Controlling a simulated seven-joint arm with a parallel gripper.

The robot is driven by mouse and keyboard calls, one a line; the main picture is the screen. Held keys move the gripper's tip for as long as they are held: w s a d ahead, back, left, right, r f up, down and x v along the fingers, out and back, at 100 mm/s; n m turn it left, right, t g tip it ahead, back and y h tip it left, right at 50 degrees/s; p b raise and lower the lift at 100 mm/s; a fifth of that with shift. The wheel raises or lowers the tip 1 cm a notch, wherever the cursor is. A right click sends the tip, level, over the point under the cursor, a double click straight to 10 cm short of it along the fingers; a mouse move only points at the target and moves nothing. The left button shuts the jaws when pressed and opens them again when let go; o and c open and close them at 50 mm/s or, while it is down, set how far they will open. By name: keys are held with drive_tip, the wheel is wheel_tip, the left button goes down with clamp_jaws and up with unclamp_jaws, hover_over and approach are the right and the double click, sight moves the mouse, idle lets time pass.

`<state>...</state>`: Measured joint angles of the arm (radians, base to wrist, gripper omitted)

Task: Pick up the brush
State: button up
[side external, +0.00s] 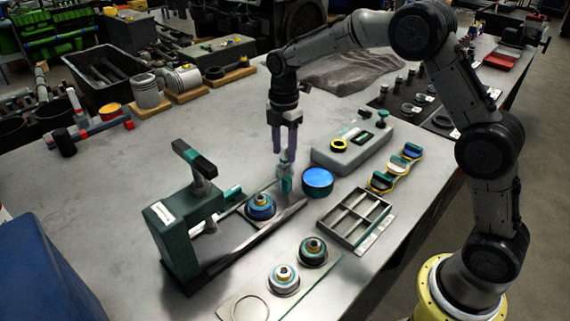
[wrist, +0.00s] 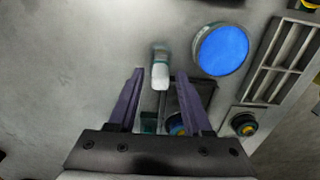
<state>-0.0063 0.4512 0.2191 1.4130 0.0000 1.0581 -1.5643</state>
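What looks like the brush (side external: 287,183), a small upright piece with a pale top and a teal lower part, stands on the metal table just below my gripper (side external: 284,152). In the wrist view the pale and teal piece (wrist: 160,74) shows between the two purple fingers of my gripper (wrist: 159,74), nearer their tips. The fingers are apart and point down, with a gap to the piece on both sides in the wrist view. I cannot tell how far its top reaches between them. Its bristles are not clear.
A round blue-topped tin (side external: 317,182) stands close on the right, also in the wrist view (wrist: 221,50). A green vise-like fixture (side external: 176,238) stands left in front. A divided metal tray (side external: 355,217) and a grey box (side external: 353,148) lie right. The table left of my gripper is clear.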

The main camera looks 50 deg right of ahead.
clamp_jaws()
drive_tip(key=shift+r, duration=0.85)
drive_tip(key=s+r, duration=1.1)
drive_tip(key=s, duration=0.3)
drive_tip(key=shift+r, duration=0.2)
